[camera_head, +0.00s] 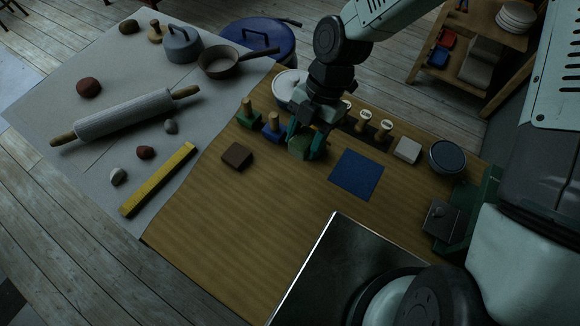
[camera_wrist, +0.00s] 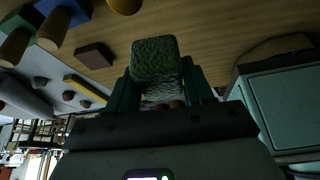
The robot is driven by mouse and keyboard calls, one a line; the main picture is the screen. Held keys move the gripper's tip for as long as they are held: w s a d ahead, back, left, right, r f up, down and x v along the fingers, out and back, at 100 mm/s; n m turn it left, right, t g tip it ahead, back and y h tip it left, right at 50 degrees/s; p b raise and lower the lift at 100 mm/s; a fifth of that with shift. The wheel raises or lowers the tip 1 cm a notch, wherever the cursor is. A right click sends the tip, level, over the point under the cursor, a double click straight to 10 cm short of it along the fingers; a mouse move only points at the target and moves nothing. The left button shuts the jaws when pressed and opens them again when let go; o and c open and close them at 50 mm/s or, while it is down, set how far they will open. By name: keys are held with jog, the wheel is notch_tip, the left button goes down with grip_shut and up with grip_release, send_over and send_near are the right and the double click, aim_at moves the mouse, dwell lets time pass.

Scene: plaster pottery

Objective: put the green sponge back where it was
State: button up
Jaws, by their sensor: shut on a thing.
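The green sponge (camera_head: 299,149) is a rough-textured block near the far side of the wooden tabletop. My gripper (camera_head: 309,147) is shut on it, with a teal finger on each side. In the wrist view, the sponge (camera_wrist: 155,58) juts out past my gripper (camera_wrist: 159,88), between its fingers. I cannot tell whether it touches the tabletop. A blue square mat (camera_head: 356,175) lies flat to the right of the sponge, with nothing on it.
Green (camera_head: 247,118) and blue (camera_head: 271,130) wooden-handled blocks stand left of my gripper. A brown block (camera_head: 237,156) lies closer. Wooden-knobbed tools (camera_head: 383,129), a pale block (camera_head: 407,150) and a dark bowl (camera_head: 447,157) stand right. The middle wooden tabletop (camera_head: 245,210) is clear.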

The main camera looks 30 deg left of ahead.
aim_at(288, 148)
jog(key=shift+s+a+f+n+h, duration=0.15)
jog(key=shift+s+a+n, duration=0.15)
jog(key=shift+a, duration=0.25)
jog(key=shift+s+a+r+n+h, duration=0.1)
jog(key=shift+s+a+n+h, duration=0.1)
jog(key=shift+s+a, duration=0.25)
jog(key=shift+s+a+f, duration=0.1)
jog(key=shift+a+f, duration=0.2)
jog(key=shift+f, duration=0.05)
notch_tip(288, 148, down, 10)
jog(key=shift+r, duration=0.25)
jog(key=shift+f, duration=0.15)
jog(key=o, duration=1)
jog(key=v, duration=1.2)
jog(key=shift+r, duration=0.25)
jog(key=shift+s, duration=0.1)
